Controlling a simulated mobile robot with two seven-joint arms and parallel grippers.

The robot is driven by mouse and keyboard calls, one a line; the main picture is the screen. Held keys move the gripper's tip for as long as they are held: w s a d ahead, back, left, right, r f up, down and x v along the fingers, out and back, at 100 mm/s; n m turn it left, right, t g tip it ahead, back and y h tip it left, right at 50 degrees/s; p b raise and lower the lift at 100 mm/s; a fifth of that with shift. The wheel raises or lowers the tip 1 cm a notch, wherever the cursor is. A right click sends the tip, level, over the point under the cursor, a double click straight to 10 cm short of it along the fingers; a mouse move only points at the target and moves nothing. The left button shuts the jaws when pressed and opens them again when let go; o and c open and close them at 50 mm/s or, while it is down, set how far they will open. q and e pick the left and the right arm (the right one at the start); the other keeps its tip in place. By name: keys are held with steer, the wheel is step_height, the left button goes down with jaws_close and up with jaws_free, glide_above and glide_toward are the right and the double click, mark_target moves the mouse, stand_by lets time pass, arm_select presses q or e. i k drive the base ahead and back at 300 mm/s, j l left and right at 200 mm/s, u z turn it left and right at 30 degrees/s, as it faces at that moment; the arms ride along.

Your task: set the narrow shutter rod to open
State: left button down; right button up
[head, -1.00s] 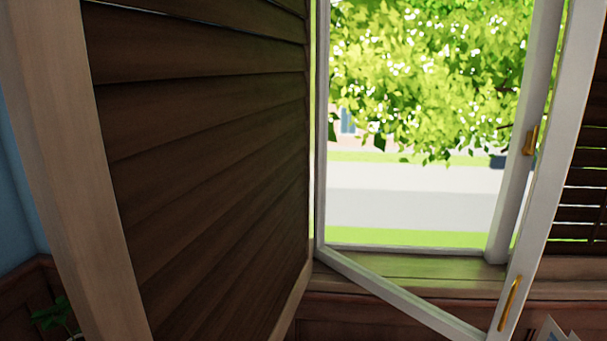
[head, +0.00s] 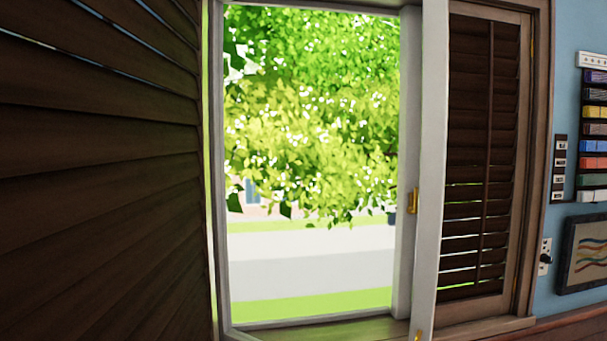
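A dark wood louvered shutter (head: 465,150) stands at the right of the window in the head view. A thin vertical rod (head: 489,130) runs down the front of its slats. Its upper slats look nearly flat and dark, while thin lines of light show between the lower slats. A second dark louvered shutter (head: 100,190) fills the left side, swung toward me; no rod is visible on the part in view. Neither of my grippers is in view.
A white window sash (head: 429,180) with a brass handle is swung inward, just left of the right shutter. A framed picture (head: 590,253), wall racks (head: 594,130) and a wall outlet (head: 544,257) are at the right.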

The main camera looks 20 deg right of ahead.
mark_target(491, 28)
steer(key=i+l, duration=0.1)
steer(key=l, duration=0.25)
steer(key=i+l, duration=0.1)
steer(key=l, duration=0.25)
steer(key=i+l, duration=0.15)
steer(key=l, duration=0.2)
steer(key=i+l, duration=0.1)
steer(key=l, duration=0.2)
steer(key=i+l+z, duration=0.1)
steer(key=l+z, duration=0.3)
steer(key=i+l+z, duration=0.15)
steer(key=z, duration=0.7)
steer(key=l, duration=0.3)
steer(key=k+z, duration=0.05)
